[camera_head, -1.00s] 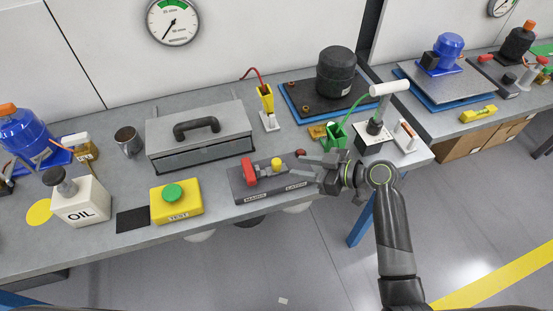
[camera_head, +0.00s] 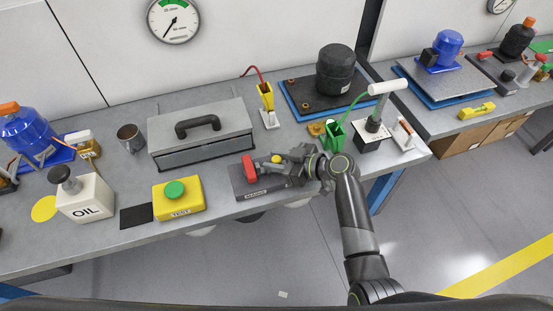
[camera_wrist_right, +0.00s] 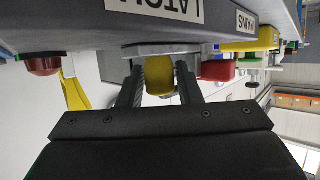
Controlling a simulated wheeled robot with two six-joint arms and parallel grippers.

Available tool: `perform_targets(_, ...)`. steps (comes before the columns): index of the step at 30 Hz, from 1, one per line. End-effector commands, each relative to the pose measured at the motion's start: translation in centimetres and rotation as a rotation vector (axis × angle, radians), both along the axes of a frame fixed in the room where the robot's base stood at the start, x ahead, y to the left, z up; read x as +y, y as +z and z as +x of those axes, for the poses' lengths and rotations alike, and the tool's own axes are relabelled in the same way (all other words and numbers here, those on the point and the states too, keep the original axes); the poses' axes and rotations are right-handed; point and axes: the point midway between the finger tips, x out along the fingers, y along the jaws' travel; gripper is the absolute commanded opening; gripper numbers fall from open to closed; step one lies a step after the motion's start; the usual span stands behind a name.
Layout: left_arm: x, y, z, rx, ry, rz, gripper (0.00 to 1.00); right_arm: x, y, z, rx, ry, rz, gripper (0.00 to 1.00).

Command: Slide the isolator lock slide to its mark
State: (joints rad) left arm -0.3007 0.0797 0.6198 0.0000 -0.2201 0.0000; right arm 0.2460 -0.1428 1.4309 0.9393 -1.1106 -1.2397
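The isolator block (camera_head: 240,182) is a dark grey box near the bench's front edge, with a red lever (camera_head: 249,168) on its left part and a yellow knob (camera_head: 277,159), which looks like the lock slide's handle. A label reading MAINS is on its front; a LATCH label shows in the right wrist view. My right gripper (camera_head: 283,164) is at the block's right part. In the right wrist view its two fingers stand on either side of the yellow knob (camera_wrist_right: 159,84), with slim gaps at most; contact is unclear. The mark is hidden. My left gripper is not in view.
A grey toolbox (camera_head: 200,137) stands behind the block. A yellow box with a green button (camera_head: 178,199) stands to its left. A green holder (camera_head: 335,136) and a white-handled pump (camera_head: 372,140) stand behind my right arm. A red dome (camera_wrist_right: 42,66) shows beside the right gripper.

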Motion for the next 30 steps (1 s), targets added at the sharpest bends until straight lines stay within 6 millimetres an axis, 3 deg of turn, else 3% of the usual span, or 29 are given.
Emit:
perform_targets(1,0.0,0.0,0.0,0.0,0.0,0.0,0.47,0.0,0.0,0.0,0.0,0.0,0.0,0.24)
perform_targets(7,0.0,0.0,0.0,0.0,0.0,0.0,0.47,0.0,0.0,0.0,0.0,0.0,0.0,0.0)
perform_targets(14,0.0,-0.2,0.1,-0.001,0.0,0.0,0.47,-0.3,-0.1,0.1,-0.001,-0.001,-0.001,0.0)
perform_targets(23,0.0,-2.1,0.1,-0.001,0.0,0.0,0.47,-3.2,-0.2,1.0,-0.002,-0.001,-0.002,0.0)
perform_targets(30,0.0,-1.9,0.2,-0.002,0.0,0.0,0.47,-3.3,0.0,1.1,-0.002,-0.003,-0.004,0.0)
